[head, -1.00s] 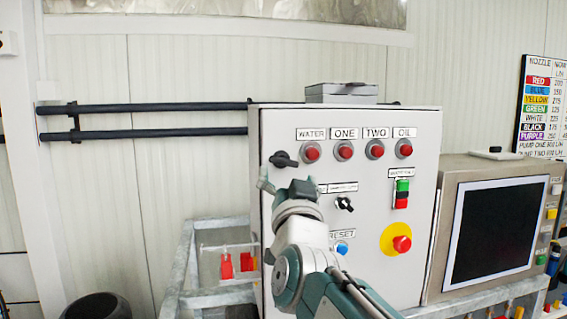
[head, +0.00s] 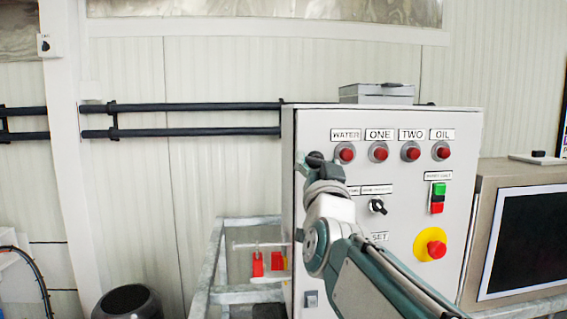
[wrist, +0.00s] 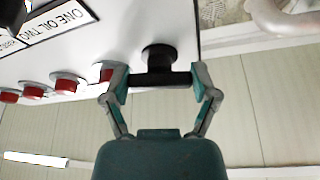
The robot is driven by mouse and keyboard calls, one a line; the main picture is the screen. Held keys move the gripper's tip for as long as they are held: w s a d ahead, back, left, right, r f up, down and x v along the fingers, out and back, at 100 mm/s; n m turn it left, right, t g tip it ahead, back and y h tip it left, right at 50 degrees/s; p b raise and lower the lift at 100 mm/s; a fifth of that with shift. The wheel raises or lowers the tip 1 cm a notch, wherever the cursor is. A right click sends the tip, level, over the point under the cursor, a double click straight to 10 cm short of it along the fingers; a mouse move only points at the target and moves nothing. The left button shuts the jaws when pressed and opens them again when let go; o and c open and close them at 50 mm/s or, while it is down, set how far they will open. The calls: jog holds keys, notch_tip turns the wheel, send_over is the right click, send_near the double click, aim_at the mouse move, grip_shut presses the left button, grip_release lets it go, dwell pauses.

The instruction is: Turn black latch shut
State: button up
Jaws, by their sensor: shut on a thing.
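The black latch (wrist: 157,56) is a round knob with a crossbar handle on the upper left of the light grey control cabinet (head: 385,285). In the wrist view its bar lies between the two fingers of my gripper (wrist: 160,78), which is shut on it. In the head view the black latch (head: 315,157) shows partly behind my gripper, and my arm hides part of the cabinet front below it.
Red buttons (head: 378,153) run in a row to the right of the latch. A second black switch (head: 377,207) sits lower. A red emergency button (head: 436,249) and a green-and-red switch (head: 438,198) are farther right. A monitor (head: 528,240) stands beside the cabinet.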

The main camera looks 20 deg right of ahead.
jog(key=shift+n, duration=0.4)
jog(key=shift+n+t+y, duration=0.5)
jog(key=shift+n+y, duration=0.6)
jog(key=shift+n, duration=0.7)
jog(key=o, duration=1)
jog(key=shift+w, duration=0.1)
jog(key=v, duration=1.2)
jog(key=shift+a, duration=0.1)
